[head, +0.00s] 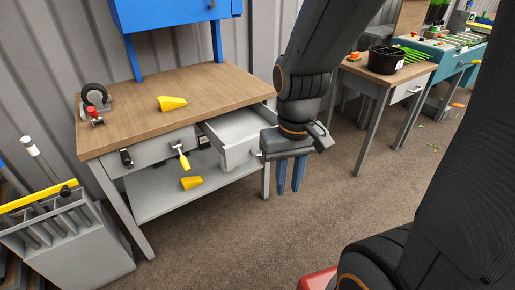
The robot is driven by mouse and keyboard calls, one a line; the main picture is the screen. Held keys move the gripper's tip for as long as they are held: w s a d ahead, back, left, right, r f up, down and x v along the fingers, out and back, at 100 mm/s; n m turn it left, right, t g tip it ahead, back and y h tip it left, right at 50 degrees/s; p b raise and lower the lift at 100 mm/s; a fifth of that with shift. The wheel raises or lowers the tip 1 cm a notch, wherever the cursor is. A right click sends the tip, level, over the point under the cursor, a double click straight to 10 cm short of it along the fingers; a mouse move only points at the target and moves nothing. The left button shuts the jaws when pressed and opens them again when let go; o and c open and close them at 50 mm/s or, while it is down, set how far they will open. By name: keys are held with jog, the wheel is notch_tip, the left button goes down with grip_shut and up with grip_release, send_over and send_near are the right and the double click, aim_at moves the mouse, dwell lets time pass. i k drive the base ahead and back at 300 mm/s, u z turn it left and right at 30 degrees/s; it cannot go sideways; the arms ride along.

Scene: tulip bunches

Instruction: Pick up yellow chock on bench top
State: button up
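A yellow chock (171,103), a small wedge, lies on the wooden bench top (215,88) near its middle in the head view. A second yellow chock (191,183) lies on the grey lower shelf (150,205). My gripper (289,188) hangs with its blue fingers pointing down, to the right of the bench and in front of its open drawer. The fingers are apart, with a gap between them and nothing seen in it. My gripper is well away from both chocks.
The white drawer (240,135) sticks out from the bench front. A caster wheel (95,96) stands at the bench's left end. A yellow-handled tool (182,157) hangs at the front. A grey rack (70,240) stands left. A second table (410,72) holds a black bin (384,62).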

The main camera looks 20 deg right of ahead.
aim_at(166, 104)
jog(key=k, duration=0.5)
jog(key=u, duration=0.65)
jog(key=i, duration=1.4)
jog(key=z, duration=0.7)
jog(key=i, duration=0.8)
jog(key=z, duration=0.7)
